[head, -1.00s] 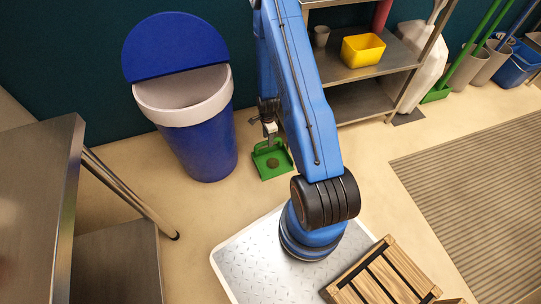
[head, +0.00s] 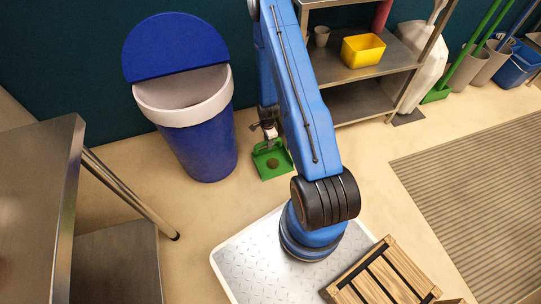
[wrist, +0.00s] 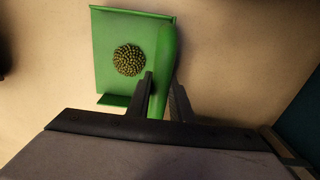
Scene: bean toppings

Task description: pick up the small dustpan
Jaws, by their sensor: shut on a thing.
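The small green dustpan (head: 262,168) is on or close to the floor between the blue bin and the shelf; I cannot tell whether it is clear of the floor. A heap of small beans (wrist: 129,60) lies on its pan, and the heap also shows in the head view (head: 273,163). My gripper (wrist: 162,88) is shut on the dustpan's green handle, one finger on each side of it in the wrist view. In the head view my gripper (head: 270,138) is partly hidden by my arm.
A blue bin (head: 203,130) with a white rim stands left of the dustpan. A metal shelf (head: 365,70) with a yellow tub (head: 363,50) stands to the right. A metal table (head: 45,180) is at the left. A wooden crate (head: 385,280) is at the front. Floor in front of the dustpan is clear.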

